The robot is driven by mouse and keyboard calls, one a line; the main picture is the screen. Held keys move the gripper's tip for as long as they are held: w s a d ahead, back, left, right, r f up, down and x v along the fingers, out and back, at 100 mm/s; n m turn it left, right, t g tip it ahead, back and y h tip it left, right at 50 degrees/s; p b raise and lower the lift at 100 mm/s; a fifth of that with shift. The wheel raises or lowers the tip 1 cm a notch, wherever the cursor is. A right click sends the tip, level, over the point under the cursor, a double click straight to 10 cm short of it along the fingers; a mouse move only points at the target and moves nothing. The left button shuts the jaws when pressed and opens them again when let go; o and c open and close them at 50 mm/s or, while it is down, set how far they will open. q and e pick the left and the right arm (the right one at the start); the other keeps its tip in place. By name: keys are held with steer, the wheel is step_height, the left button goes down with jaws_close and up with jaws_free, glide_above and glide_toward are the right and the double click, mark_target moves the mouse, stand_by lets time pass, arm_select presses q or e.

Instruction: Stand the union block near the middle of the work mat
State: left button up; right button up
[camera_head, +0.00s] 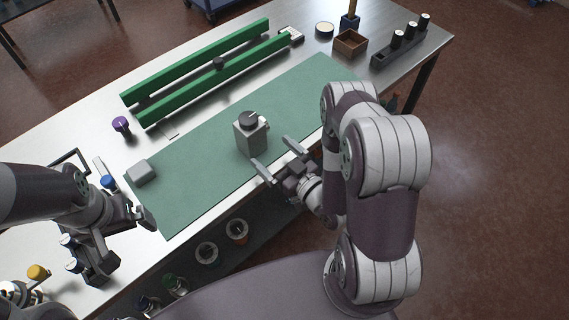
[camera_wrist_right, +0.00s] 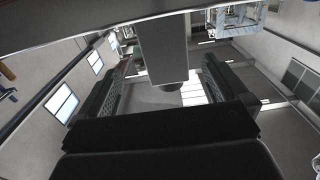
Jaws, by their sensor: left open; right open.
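A tall grey block with a dark round cap, which I take as the union block (camera_head: 251,138), stands upright on the green work mat (camera_head: 205,157), near its middle. My right gripper (camera_head: 277,158) is open and empty just in front and right of it, its fingers spread. In the right wrist view, the block (camera_wrist_right: 163,45) shows beyond and between the open fingers (camera_wrist_right: 158,88), with its cap towards the bottom of the picture. I see no finger contact. My left gripper (camera_head: 143,212) is open by the mat's near left corner. A small light grey block (camera_head: 141,171) lies at the mat's left end.
Two long green rails (camera_head: 205,72) lie behind the mat, with a dark knob between them. A purple-topped item (camera_head: 121,125) stands left of them. A wooden box (camera_head: 350,42) and a rack of bottles (camera_head: 410,43) stand at the far right. The mat's right half is clear.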

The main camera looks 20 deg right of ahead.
steer(key=shift+v, duration=2.15)
